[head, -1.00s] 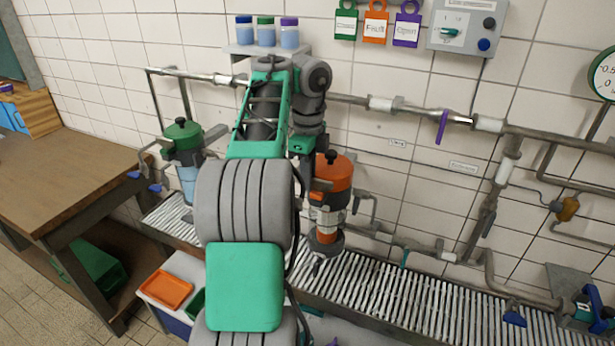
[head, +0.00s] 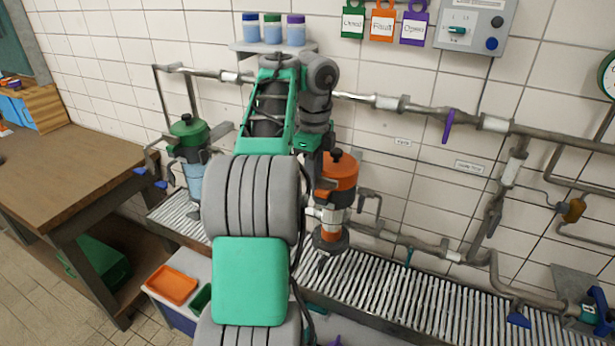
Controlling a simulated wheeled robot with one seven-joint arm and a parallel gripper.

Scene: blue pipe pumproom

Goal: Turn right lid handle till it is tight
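The right canister has an orange lid (head: 340,172) with a black knob on top. It stands upright on the grated ledge, with a clear and orange body (head: 333,222) below. An orange piece, perhaps the lid handle (head: 324,187), shows at the lid's left side. My arm reaches up and then down at the left of this lid. My gripper is mostly hidden behind my arm beside the lid, so its fingers and any contact with the handle cannot be made out. The left canister has a green lid (head: 188,128) and stands apart, left of my arm.
Pipes with blue and purple valve handles (head: 448,125) run along the tiled wall. A shelf with three bottles (head: 272,30) is above my arm. A wooden bench (head: 70,180) stands at left, and a bin with an orange tray (head: 171,285) at lower left.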

